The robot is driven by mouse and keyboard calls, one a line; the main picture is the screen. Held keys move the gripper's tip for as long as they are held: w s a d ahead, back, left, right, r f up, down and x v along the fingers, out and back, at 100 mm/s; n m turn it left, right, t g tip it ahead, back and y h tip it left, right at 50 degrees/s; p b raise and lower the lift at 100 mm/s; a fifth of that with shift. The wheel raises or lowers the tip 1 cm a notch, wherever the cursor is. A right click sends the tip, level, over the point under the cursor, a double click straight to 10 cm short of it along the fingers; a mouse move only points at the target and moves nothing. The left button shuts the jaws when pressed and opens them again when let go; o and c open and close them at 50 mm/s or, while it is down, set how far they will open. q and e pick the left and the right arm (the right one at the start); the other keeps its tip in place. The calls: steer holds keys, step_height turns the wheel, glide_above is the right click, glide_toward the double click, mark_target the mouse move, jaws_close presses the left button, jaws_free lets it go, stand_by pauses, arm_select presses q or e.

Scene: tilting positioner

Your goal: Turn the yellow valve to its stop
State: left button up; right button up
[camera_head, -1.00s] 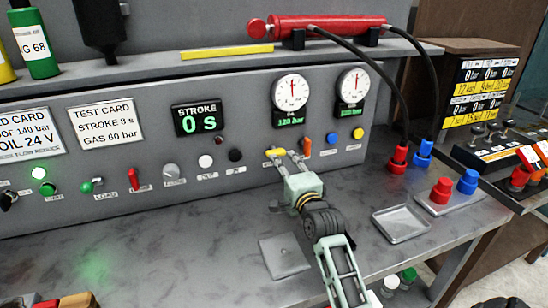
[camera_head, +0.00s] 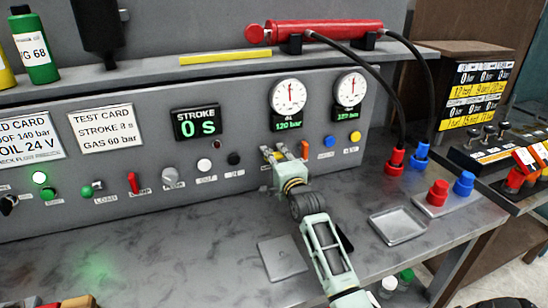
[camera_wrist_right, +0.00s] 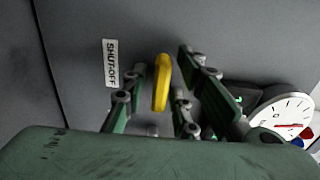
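The yellow valve (camera_wrist_right: 162,82) on the grey panel has a flat handle, which shows close up in the right wrist view. The label beside it reads SHUT-OFF, and the handle lies along the direction of its text. In the head view the valve (camera_head: 267,152) is partly hidden by my right gripper (camera_head: 277,154). In the right wrist view my right gripper (camera_wrist_right: 167,80) is open, with its fingers on either side of the handle. Gaps seem to show between handle and fingers. My left gripper is not in view.
An orange lever (camera_head: 304,148) is close to the right of the gripper. Blue (camera_head: 329,141) and yellow (camera_head: 355,137) knobs follow. Two gauges (camera_head: 289,97) sit above. A metal tray (camera_head: 398,225) and a flat plate (camera_head: 282,258) lie on the bench (camera_head: 170,265).

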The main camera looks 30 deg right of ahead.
jaws_close()
stand_by(0.3)
steer(key=n+p, duration=0.1)
steer(key=n, duration=0.2)
steer(key=n+p, duration=0.1)
steer(key=n, duration=0.3)
steer(key=shift+n+p, duration=0.4)
steer(key=n+p, duration=0.1)
steer(key=n, duration=0.4)
steer(key=shift+f+n+p, duration=0.1)
steer(key=shift+n+p, duration=0.2)
steer(key=shift+n, duration=2.2)
